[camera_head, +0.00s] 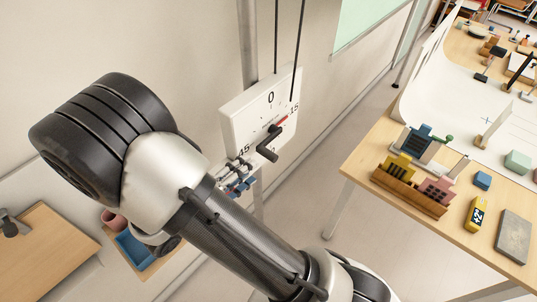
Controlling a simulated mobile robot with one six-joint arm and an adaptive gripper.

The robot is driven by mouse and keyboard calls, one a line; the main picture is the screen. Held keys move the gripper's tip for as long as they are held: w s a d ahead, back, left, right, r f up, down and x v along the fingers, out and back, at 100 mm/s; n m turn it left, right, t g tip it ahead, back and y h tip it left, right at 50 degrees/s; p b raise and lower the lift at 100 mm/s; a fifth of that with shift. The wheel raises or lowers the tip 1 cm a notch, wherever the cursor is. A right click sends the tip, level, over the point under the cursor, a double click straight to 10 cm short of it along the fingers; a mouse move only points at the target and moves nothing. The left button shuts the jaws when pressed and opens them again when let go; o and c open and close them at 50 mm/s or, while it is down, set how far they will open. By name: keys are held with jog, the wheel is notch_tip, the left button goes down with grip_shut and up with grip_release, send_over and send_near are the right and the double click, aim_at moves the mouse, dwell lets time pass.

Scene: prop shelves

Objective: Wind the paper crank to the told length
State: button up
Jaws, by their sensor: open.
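The paper crank's dial (240,119) is a white square plate on a grey pole, with "0", "15" and "45" readable and small text too fine to read. A red pointer (281,121) points toward the upper right, between "0" and "15" and nearer "15". A black crank handle (268,150) sits at the dial's front, pointing down and left. My gripper (238,184) is open just below the dial's lower edge, partly hidden behind my arm. It is apart from the handle, as far as I can see. No paper strip is clearly visible.
Two black cords (276,40) rise from the dial. A wooden table (362,160) at right holds toy houses in a wooden tray (410,198), a yellow tag marked 52 (476,213) and a grey slab (514,236). A blue tray (135,249) is at lower left. Floor between is clear.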

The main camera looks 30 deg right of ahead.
aim_at(266, 157)
jog(key=b+x, duration=0.1)
jog(key=x, duration=0.9)
jog(key=shift+w+d, duration=0.1)
jog(key=shift+d, duration=0.2)
jog(key=shift+c, duration=0.6)
grip_shut()
